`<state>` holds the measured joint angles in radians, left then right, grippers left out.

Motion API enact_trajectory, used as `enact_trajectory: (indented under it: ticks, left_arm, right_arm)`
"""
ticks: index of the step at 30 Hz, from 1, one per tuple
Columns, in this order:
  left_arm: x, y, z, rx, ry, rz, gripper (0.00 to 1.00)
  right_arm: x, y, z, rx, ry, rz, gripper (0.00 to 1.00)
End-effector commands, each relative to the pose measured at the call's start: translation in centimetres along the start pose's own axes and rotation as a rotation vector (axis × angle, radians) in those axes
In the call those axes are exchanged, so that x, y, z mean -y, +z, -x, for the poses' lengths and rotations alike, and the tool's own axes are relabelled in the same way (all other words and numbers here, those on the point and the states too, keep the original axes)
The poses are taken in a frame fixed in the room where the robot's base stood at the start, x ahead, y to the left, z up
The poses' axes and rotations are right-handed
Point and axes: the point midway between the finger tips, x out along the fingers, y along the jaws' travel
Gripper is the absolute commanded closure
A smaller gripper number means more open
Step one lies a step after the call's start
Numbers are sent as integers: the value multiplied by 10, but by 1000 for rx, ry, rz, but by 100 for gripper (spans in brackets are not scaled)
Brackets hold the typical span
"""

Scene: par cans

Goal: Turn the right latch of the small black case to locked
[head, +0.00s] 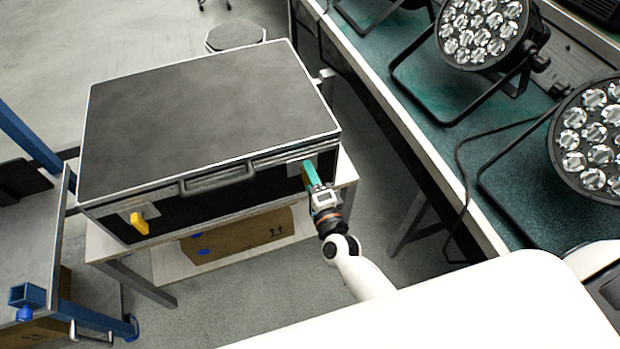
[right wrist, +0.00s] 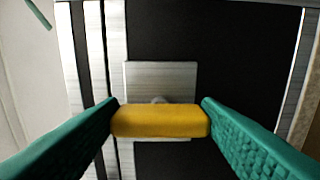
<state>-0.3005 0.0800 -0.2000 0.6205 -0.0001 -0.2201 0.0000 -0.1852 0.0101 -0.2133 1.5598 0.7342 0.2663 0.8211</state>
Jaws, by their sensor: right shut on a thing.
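The small black case (head: 200,115) lies closed on a low table, with a grey lid top and silver edges. My right gripper (head: 311,176) is at the right end of its front face, its green fingers shut on the yellow right latch. In the right wrist view, the yellow latch (right wrist: 160,121) spans between the two fingertips (right wrist: 160,112), in front of a silver plate (right wrist: 160,80). It lies crosswise to the silver seam strips (right wrist: 97,80). In the head view the gripper hides this latch. The yellow left latch (head: 139,223) points downward. My left gripper is not in view.
A carry handle (head: 217,179) sits mid-front on the case. A green-topped bench with par cans (head: 484,30) stands at right. A blue-framed cart (head: 30,215) is at left.

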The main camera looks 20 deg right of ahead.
Motion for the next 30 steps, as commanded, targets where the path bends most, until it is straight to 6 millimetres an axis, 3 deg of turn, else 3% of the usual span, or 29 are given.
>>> enact_trajectory:
  ticks: [15,16,20,30]
  left_arm:
    - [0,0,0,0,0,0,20]
    - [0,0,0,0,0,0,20]
    - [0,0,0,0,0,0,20]
    - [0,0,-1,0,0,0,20]
  right_arm:
    - [0,0,0,0,-1,-23,65]
    - [0,0,0,0,-1,-23,40]
    - [0,0,0,0,-1,-21,20]
    - [1,0,4,0,-2,-19,20]
